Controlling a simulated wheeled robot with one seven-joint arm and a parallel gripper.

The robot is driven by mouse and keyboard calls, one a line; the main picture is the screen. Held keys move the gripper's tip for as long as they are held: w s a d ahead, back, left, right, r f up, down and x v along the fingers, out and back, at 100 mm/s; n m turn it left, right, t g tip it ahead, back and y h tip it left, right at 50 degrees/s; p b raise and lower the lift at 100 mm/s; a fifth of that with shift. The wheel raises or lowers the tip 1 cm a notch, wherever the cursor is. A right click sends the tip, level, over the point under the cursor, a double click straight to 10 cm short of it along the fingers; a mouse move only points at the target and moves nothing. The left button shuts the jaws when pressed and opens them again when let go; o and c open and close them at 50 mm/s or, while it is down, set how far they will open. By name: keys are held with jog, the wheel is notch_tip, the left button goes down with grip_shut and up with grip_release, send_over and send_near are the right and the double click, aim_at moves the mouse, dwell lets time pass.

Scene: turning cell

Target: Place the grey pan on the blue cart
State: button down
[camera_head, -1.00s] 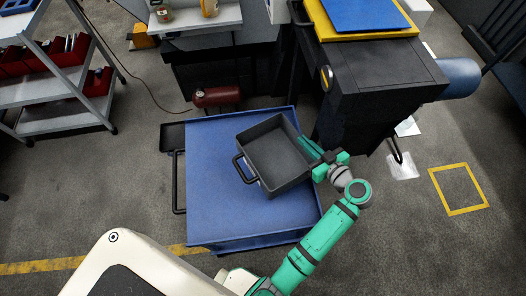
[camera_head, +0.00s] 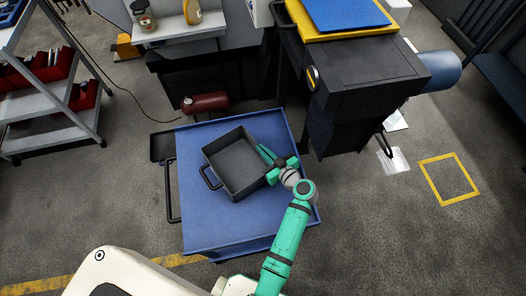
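The grey pan (camera_head: 236,165) is a dark, deep rectangular pan with a loop handle on its left side. It is over the middle of the blue cart's top (camera_head: 205,222) and looks level, at or very near the surface. Contact underneath is hidden. My green gripper (camera_head: 266,156) is at the pan's right side, with its fingers beside the right wall. Whether they grip the wall or stand apart from it is too small to tell. The cart has a low raised edge and a black handle at its left.
A black machine (camera_head: 365,75) with a yellow and blue top stands close behind the cart's right. A red tank (camera_head: 205,103) lies behind the cart. A grey shelf (camera_head: 50,100) with red bins stands at left.

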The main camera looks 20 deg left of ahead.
jog(key=shift+f, duration=0.5)
jog(key=c, duration=2)
grip_release()
jog(key=shift+f, duration=0.1)
